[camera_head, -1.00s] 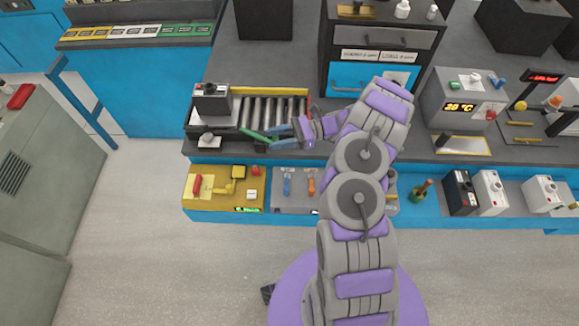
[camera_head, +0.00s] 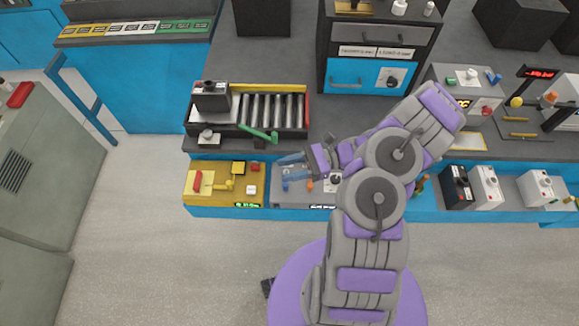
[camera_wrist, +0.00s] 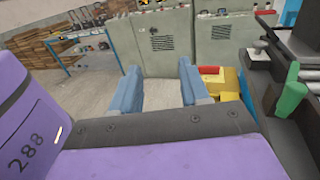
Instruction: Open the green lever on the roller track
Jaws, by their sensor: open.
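The green lever (camera_head: 258,134) is at the front of the roller track (camera_head: 276,112); its arm slants from the rollers down to the right, to a grip near the track's front edge. In the wrist view the green lever (camera_wrist: 291,97) stands at the right, beside the gripper and apart from it. My gripper (camera_head: 282,172) is to the right of and in front of the lever, over the lower shelf. In the wrist view its two blue fingers (camera_wrist: 160,90) are spread with nothing between them.
A black battery box (camera_head: 211,98) sits at the track's left end. Below the track is a yellow panel (camera_head: 220,186) with a red handle. A blue cabinet with a dial (camera_head: 391,77) stands behind my arm. The floor in front is clear.

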